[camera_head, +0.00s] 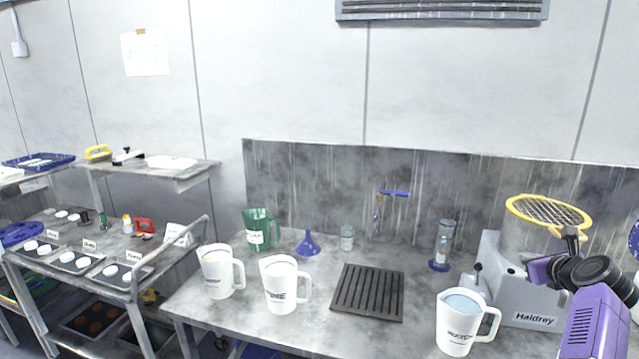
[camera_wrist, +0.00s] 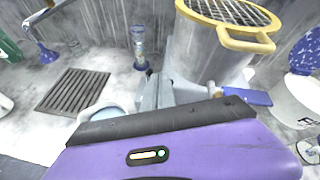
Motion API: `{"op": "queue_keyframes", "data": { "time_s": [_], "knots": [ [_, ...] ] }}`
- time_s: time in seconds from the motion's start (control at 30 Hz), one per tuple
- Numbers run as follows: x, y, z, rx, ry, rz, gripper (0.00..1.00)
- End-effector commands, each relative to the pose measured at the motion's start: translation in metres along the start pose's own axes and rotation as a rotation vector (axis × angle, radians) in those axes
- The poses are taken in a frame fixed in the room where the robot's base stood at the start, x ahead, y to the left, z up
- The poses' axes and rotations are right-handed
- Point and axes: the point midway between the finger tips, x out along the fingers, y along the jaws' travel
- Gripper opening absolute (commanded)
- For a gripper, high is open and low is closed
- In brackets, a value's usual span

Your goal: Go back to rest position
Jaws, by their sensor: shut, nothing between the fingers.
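My gripper (camera_head: 536,272) is at the right of the head view, in front of the grey machine labelled "Haidrey" (camera_head: 535,318). It is shut and holds nothing. My purple arm comes up from the lower right corner. In the wrist view the purple hand fills the bottom and hides most of the fingers.
A white jug (camera_head: 455,335) with pale blue contents stands left of the machine. A dark slotted grate (camera_head: 367,293), two more white jugs (camera_head: 281,288) (camera_head: 215,275), a green jug (camera_head: 258,232) and a blue funnel (camera_head: 308,243) are on the counter. A trolley (camera_head: 130,292) stands left.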

Motion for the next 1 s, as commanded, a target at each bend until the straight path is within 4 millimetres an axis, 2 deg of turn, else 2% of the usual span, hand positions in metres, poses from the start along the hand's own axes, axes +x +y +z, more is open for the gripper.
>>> {"op": "queue_keyframes", "data": {
  "time_s": [0.23,0.33,0.47,0.57,0.67,0.77,1.0],
  "knots": [
    [-0.016,-0.038,0.028,-0.244,-0.056,-0.133,0.0],
    [-0.027,-0.053,0.031,-0.382,-0.062,-0.209,0.0],
    [-0.044,-0.069,0.019,-0.615,-0.04,-0.323,0.0],
    [-0.061,-0.074,-0.001,-0.843,0.002,-0.417,0.0],
    [-0.08,-0.07,-0.024,-1.076,0.052,-0.498,0.0],
    [-0.101,-0.057,-0.049,-1.307,0.105,-0.563,0.0],
    [-0.153,-0.003,-0.102,-1.797,0.197,-0.666,0.0]
  ]
}}
